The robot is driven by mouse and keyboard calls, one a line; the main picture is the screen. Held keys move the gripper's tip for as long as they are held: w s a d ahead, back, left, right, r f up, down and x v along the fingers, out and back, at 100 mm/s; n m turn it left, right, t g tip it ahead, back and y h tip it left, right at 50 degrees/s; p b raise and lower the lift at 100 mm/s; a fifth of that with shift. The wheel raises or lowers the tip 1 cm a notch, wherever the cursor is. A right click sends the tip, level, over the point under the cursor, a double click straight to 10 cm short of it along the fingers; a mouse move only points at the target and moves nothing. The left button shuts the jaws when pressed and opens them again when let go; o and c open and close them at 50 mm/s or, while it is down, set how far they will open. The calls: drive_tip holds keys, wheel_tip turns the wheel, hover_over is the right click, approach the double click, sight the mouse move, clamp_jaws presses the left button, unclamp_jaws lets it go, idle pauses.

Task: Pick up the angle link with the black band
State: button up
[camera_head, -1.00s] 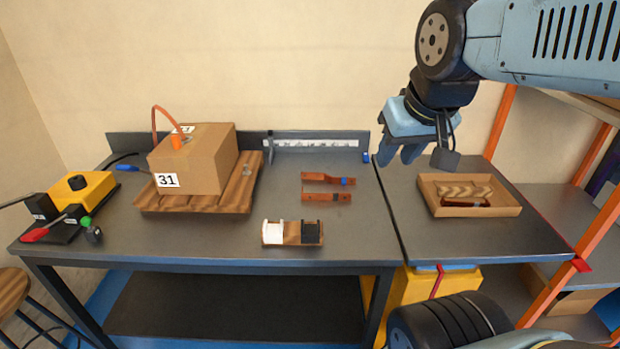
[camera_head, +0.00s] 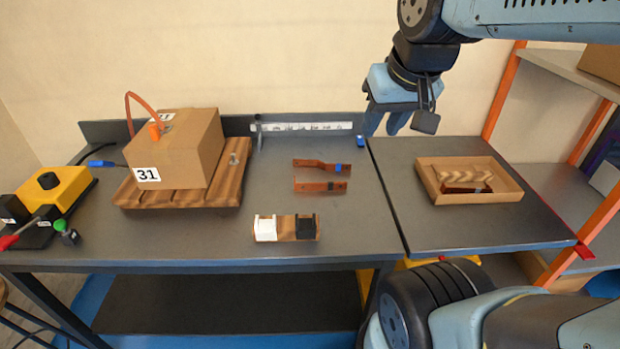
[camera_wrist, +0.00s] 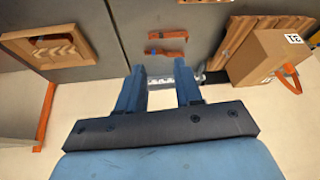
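Two copper-coloured links lie on the grey table, seen in the head view. The nearer one (camera_head: 318,186) has a dark band at its right end and appears to be the black-banded link. The farther one (camera_head: 310,163) has a bent shape and a blue band. In the wrist view the black-banded link (camera_wrist: 170,34) lies above the blue-banded link (camera_wrist: 168,53) in the picture. My gripper (camera_head: 383,132) hangs empty above the back of the table, to the right of both links and apart from them. Its two fingers (camera_wrist: 158,66) stand apart in the wrist view.
A wooden holder (camera_head: 286,238) with white and black blocks sits at the front. A cardboard box marked 31 (camera_head: 175,150) stands on a slatted wooden board (camera_head: 225,185) to the left. A shallow tray (camera_head: 425,180) with parts lies right. An orange-framed shelf (camera_head: 505,85) stands far right.

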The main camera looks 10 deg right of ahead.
drive_tip(key=w+d+f+m+g+y, duration=0.3)
drive_tip(key=w+d+f+m+y, duration=0.15)
drive_tip(key=w+f+m, duration=0.4)
drive_tip(key=w+d+f+m+g+y, duration=0.2)
drive_tip(key=w+d+f+m+y, duration=0.3)
drive_tip(key=w+f, duration=0.7)
drive_tip(key=m+t+y, duration=0.3)
drive_tip(key=m+y, duration=0.1)
drive_tip(key=m, duration=0.3)
approach(320, 183)
drive_tip(key=shift+s+a+f+n, duration=0.1)
drive_tip(key=shift+a+f+n, duration=0.15)
drive_tip(key=shift+a+f, duration=0.4)
drive_tip(key=shift+w+x, duration=0.2)
drive_tip(key=shift+x, duration=1)
drive_tip(key=shift+w+x, duration=0.2)
drive_tip(key=shift+x, duration=1.05)
drive_tip(key=shift+d+f, duration=0.15)
clamp_jaws()
